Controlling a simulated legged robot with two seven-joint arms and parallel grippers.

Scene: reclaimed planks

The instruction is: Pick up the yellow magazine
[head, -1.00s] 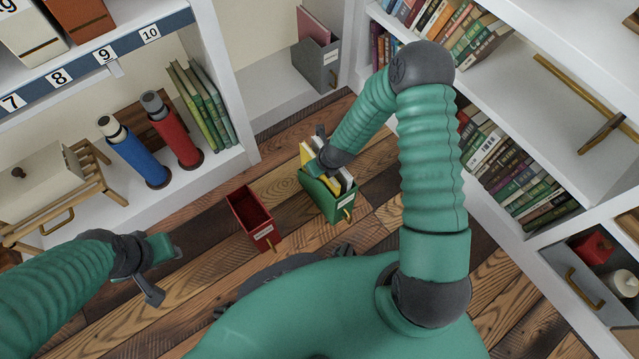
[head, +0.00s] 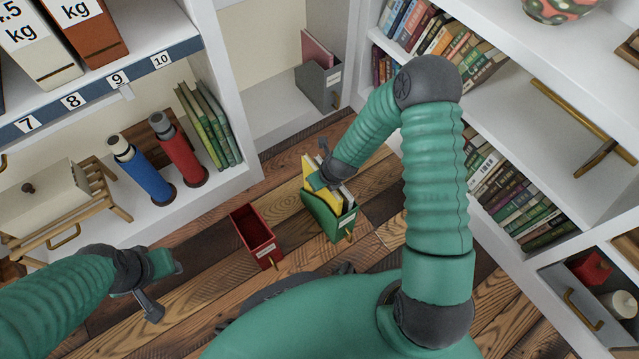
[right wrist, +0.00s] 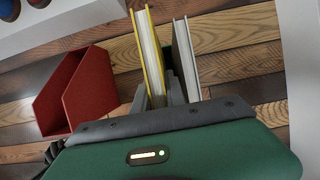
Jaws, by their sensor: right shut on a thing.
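The yellow magazine (head: 327,196) stands in a green magazine file (head: 324,219) on the wooden floor, beside at least one grey-white magazine. In the right wrist view the yellow magazine (right wrist: 149,50) stands upright between my right fingers, with the grey magazine (right wrist: 186,55) just right of them. My right gripper (head: 318,172) is shut on the yellow magazine at the top of the green file. The arm partly hides the file's contents in the head view. My left gripper (head: 160,286) is open and empty at the lower left, away from the file.
An empty-looking red file (head: 254,238) stands left of the green one; it also shows in the right wrist view (right wrist: 90,92). Shelves with blue (head: 142,172) and red (head: 178,150) flasks stand left, and bookshelves (head: 490,180) right.

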